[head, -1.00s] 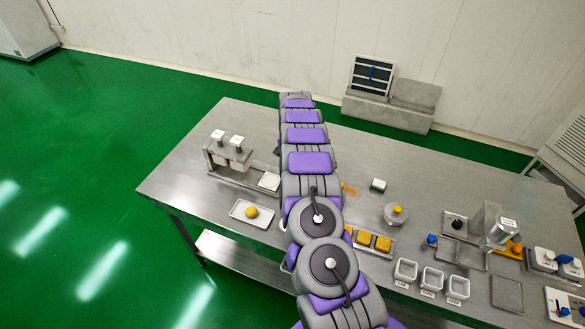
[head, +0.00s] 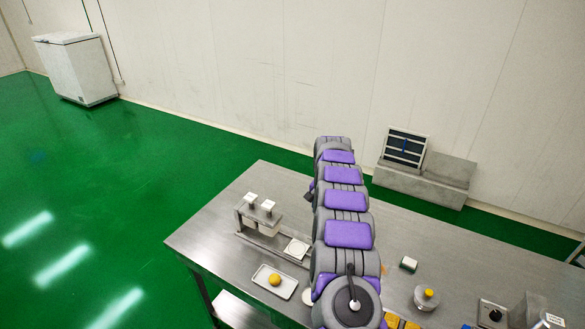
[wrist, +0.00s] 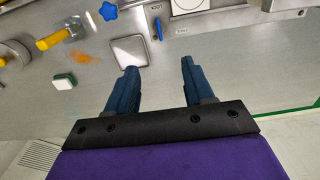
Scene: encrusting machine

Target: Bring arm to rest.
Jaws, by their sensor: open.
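My gripper (wrist: 158,80) shows in the wrist view with its two blue fingers apart and nothing between them. It is above the steel table, near the table's edge, and a square metal plate (wrist: 129,51) lies just beyond the left finger. In the head view my grey and purple arm stretches out over the steel table (head: 225,225) toward the far wall. The gripper itself is hidden behind the arm there.
A tray (head: 262,284) with a yellow ball and a white-topped press (head: 262,222) stand left of the arm. A green-and-white block (head: 409,264) and a round metal piece (head: 426,298) are to its right. A white freezer (head: 76,69) stands far left; green floor there is clear.

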